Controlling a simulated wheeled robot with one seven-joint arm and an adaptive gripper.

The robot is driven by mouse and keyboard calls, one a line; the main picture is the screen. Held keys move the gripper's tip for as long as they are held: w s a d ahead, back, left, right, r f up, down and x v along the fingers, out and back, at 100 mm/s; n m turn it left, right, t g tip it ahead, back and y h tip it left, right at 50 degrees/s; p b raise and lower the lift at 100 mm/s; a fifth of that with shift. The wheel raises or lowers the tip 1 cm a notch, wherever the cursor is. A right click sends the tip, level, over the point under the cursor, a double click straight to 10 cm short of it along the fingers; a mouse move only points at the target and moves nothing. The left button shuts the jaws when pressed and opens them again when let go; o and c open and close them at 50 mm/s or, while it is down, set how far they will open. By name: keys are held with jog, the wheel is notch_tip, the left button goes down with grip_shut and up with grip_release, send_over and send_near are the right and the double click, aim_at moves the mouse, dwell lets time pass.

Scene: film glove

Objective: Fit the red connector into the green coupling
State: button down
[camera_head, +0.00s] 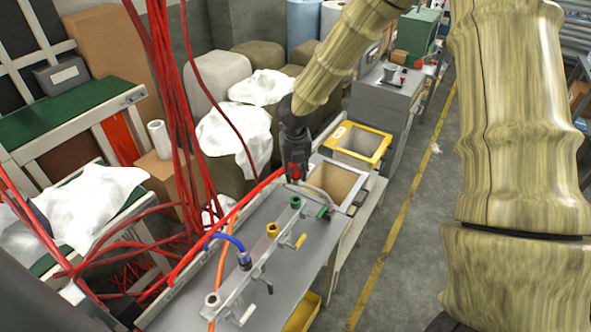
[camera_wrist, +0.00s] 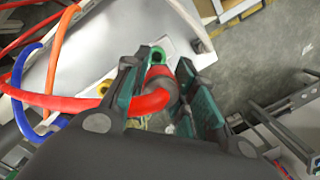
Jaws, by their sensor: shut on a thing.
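My gripper (camera_head: 295,182) points down above the far end of the coupling rail. It is shut on the red connector (camera_head: 296,170), which also shows between the teal fingers in the wrist view (camera_wrist: 158,72). A red hose (camera_wrist: 130,106) curves left from the connector. The green coupling (camera_head: 296,202) stands upright on the rail, just below my gripper in the head view. Its green ring (camera_wrist: 157,53) shows just beyond the connector in the wrist view. I cannot tell how exactly the two line up; the connector appears apart from the coupling.
The rail on the grey bench (camera_head: 290,262) also carries a yellow coupling (camera_head: 272,230), a blue connector (camera_head: 244,259) with its hose, and a pale coupling (camera_head: 212,299). Yellow-framed bin (camera_head: 357,146) stands behind. Red hoses (camera_head: 172,90) hang at left. The aisle at right is clear.

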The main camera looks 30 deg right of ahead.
aim_at(296, 169)
jog(key=shift+r+n+p, duration=0.1)
jog(key=shift+n+p, duration=0.2)
jog(key=shift+f+b, duration=2.05)
jog(key=shift+f, duration=0.95)
jog(key=shift+f+b, duration=0.8)
jog(key=shift+f, duration=0.95)
jog(key=c, duration=1.1)
grip_release()
jog(key=shift+r, duration=0.15)
jog(key=r, duration=0.4)
jog(key=s+r, duration=0.1)
jog(key=r, duration=0.6)
jog(key=shift+s+a+r, duration=0.25)
jog(key=shift+r, duration=0.1)
